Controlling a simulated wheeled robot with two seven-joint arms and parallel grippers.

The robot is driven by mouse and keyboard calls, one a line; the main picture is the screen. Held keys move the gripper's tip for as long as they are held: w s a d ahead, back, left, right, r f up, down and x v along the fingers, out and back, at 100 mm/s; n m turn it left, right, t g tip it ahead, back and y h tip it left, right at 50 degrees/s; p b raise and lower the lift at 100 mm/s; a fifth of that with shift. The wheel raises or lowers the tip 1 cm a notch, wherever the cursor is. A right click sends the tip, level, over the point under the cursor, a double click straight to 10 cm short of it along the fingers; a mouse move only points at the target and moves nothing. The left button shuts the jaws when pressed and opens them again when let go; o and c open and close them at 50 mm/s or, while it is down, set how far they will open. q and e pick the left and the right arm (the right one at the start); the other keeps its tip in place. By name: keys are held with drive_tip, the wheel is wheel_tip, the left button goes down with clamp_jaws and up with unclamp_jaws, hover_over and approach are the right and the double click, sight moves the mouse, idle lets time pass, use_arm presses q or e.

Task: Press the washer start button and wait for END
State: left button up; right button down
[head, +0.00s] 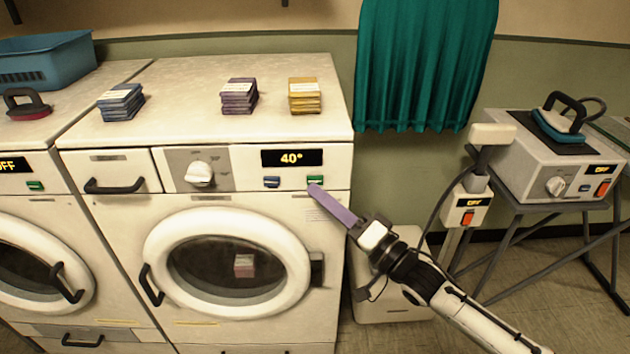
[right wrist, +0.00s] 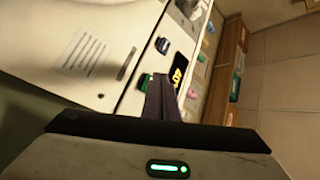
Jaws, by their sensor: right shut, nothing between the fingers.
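The washer (head: 130,215) in the middle shows 40° on its display (head: 291,158), which also shows in the right wrist view (right wrist: 178,73). Below the display are a blue button (head: 271,182) and a green button (head: 315,180). The washer's round door (head: 228,262) is shut, with a pinkish stack (head: 244,265) behind the glass. My right gripper (head: 316,189) is shut and empty, its purple fingertips at the green button's lower edge. In the right wrist view the fingers cover part of the green button (right wrist: 144,82); I cannot tell whether they touch it. My left gripper is not in view.
Blue (head: 121,102), purple (head: 239,96) and yellow (head: 304,95) folded stacks lie on the washer top. A second washer (head: 30,215) stands left, its display reading OFF. A grey appliance (head: 520,165) stands on a table at right. A teal curtain (head: 420,65) hangs behind.

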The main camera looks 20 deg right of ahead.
drive_tip(key=shift+w, duration=0.15)
idle(0.5)
drive_tip(key=shift+w+d, duration=0.15)
drive_tip(key=shift+w, duration=0.1)
drive_tip(key=shift+w+d, duration=0.1)
drive_tip(key=shift+w, duration=0.25)
idle(0.7)
drive_tip(key=shift+s+a+p, duration=0.2)
drive_tip(key=shift+s+p, duration=0.25)
drive_tip(key=shift+s, duration=0.3)
